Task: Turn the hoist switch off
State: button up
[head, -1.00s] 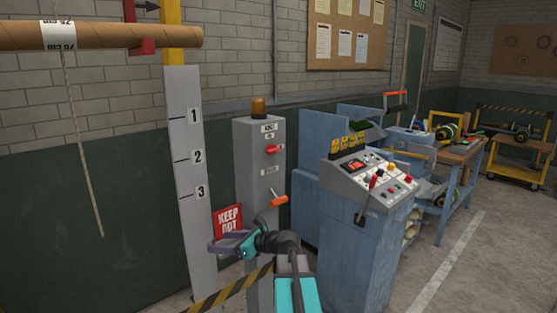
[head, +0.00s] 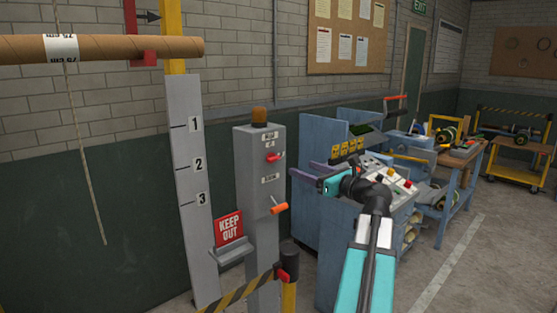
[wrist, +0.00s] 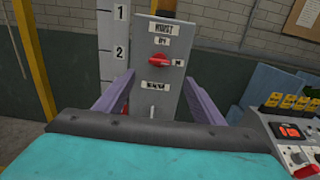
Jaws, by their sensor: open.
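The hoist switch is a red rotary knob (head: 272,157) on the upper front of a tall grey cabinet (head: 258,185). In the wrist view the knob (wrist: 158,61) points right, toward a small label that seems to read ON. A label that seems to read OFF is above it, under a HOIST label (wrist: 151,28). My gripper (head: 308,172) is open and empty, with purple fingers, to the right of the cabinet in the head view. In the wrist view the fingers (wrist: 158,92) are apart, with the cabinet between and beyond them and the knob above their tips.
An orange-handled lever (head: 279,208) sticks out lower on the cabinet. A blue control console (head: 335,235) stands right. A striped barrier (head: 250,290) and a KEEP OUT sign (head: 228,227) are in front and left. A cardboard tube (head: 120,48) with hanging cord is upper left.

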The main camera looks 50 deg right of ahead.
aim_at(277, 159)
jog(key=shift+w, duration=0.15)
jog(key=w+p, duration=0.1)
jog(key=w, duration=0.3)
jog(key=w+p, duration=0.1)
jog(key=w, duration=0.4)
jog(key=w+d+p, duration=0.1)
jog(key=w, duration=0.3)
jog(key=shift+w, duration=0.3)
jog(key=c, duration=0.8)
jog(key=shift+d, duration=0.15)
jog(key=shift+c, duration=1.2)
